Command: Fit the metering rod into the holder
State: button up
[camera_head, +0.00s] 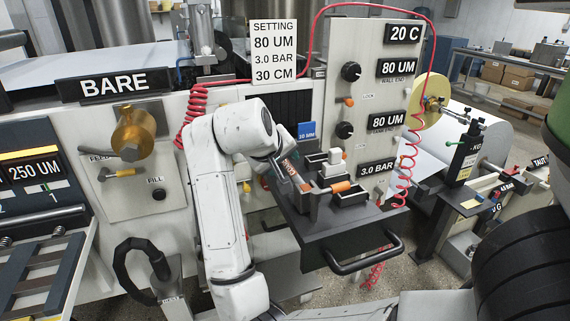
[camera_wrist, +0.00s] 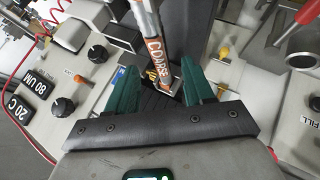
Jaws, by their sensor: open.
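A rod-like piece with an orange label reading COARSE (camera_wrist: 153,48), probably a metering rod, shows between and beyond my fingertips in the wrist view. In the head view its orange lettered part (camera_head: 294,174) stands tilted at the left of a dark tray (camera_head: 345,246). My gripper (camera_wrist: 160,68) has its two green fingers apart, one on each side of the rod's lower end, with gaps visible. In the head view my wrist hides most of the gripper. Which part is the holder I cannot tell.
Black blocks (camera_head: 350,197) with a white piece (camera_head: 334,157) and an orange-ended part (camera_head: 341,187) stand on the tray, right of the rod. A tray handle (camera_head: 365,262) sticks out in front. A coiled red hose (camera_head: 408,155) hangs at the right. The tray's front is clear.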

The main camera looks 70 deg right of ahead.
jog(key=v, duration=0.7)
jog(key=shift+a+r, duration=0.25)
jog(key=shift+a, duration=0.05)
